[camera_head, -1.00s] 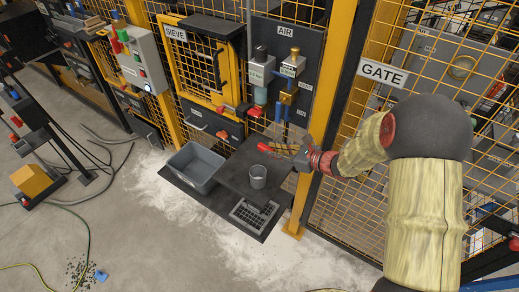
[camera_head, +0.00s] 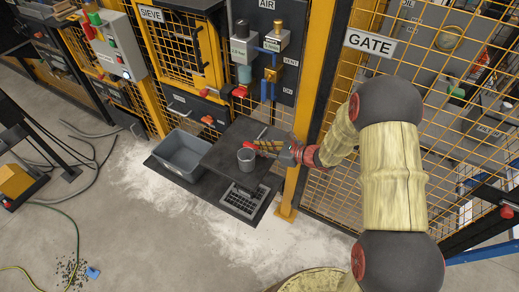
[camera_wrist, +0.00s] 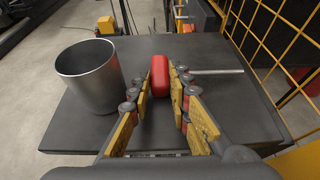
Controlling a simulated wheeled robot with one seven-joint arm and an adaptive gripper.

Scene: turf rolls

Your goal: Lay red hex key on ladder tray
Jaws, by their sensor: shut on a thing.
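The red hex key shows in the wrist view as a thick red handle (camera_wrist: 160,76) with a thin grey shaft (camera_wrist: 216,71) reaching to the right. My gripper (camera_wrist: 160,88) has its yellow-padded fingers on both sides of the handle, shut on it. In the head view, my gripper (camera_head: 272,148) is over the right part of a dark tabletop (camera_head: 222,154), beside a metal cup. Whether the key touches the tabletop is unclear. I cannot pick out a ladder tray for certain.
The metal cup (camera_head: 246,158) stands on the tabletop; it is left of my gripper in the wrist view (camera_wrist: 90,78). A grey bin (camera_head: 182,153) is on the left. A yellow post (camera_head: 312,110) and mesh fence are close on the right. Blue pipes rise behind.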

